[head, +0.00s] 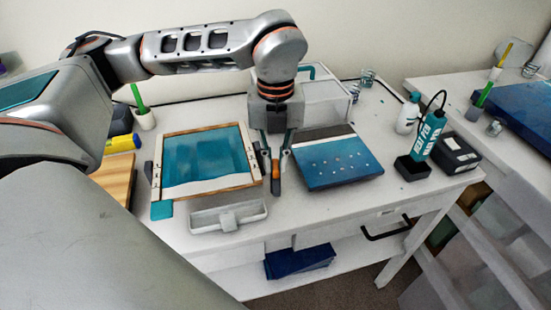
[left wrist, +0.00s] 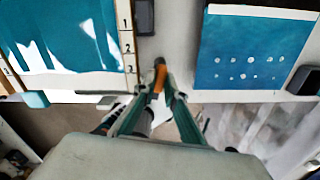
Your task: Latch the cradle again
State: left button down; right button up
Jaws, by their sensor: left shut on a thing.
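A wooden frame (head: 251,163) holding a teal and white panel (head: 205,155) lies flat at the left of the table. It looks like the cradle. In the left wrist view its right rail (left wrist: 128,45) carries the marks 1, 2 and 3. My left gripper (head: 274,165) points down just right of this frame, shut on a small orange and dark piece (head: 276,171). The orange end (left wrist: 160,76) shows between the fingertips in the left wrist view. I cannot tell whether this piece is fixed to the frame. My right gripper is not in view.
A blue panel with pale dots (head: 337,162) lies close right of my gripper. A pale tray (head: 200,220) sits at the front edge. A teal bottle (head: 428,135) and a dark box (head: 456,155) stand at the right. Bare table (head: 375,125) lies behind the blue panel.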

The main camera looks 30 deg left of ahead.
pick_arm(q)
jog(key=m, duration=0.4)
jog(key=shift+r+m, duration=0.1)
jog(key=shift+m, duration=0.2)
jog(key=m, duration=0.4)
jog(key=shift+w+p, duration=0.1)
jog(key=shift+p, duration=0.25)
jog(key=m, duration=0.3)
jog(key=shift+m, duration=0.4)
jog(key=shift+m+p, duration=0.4)
jog(key=shift+m, duration=1.1)
jog(key=c, duration=2.4)
grip_release()
jog(key=shift+o, duration=0.2)
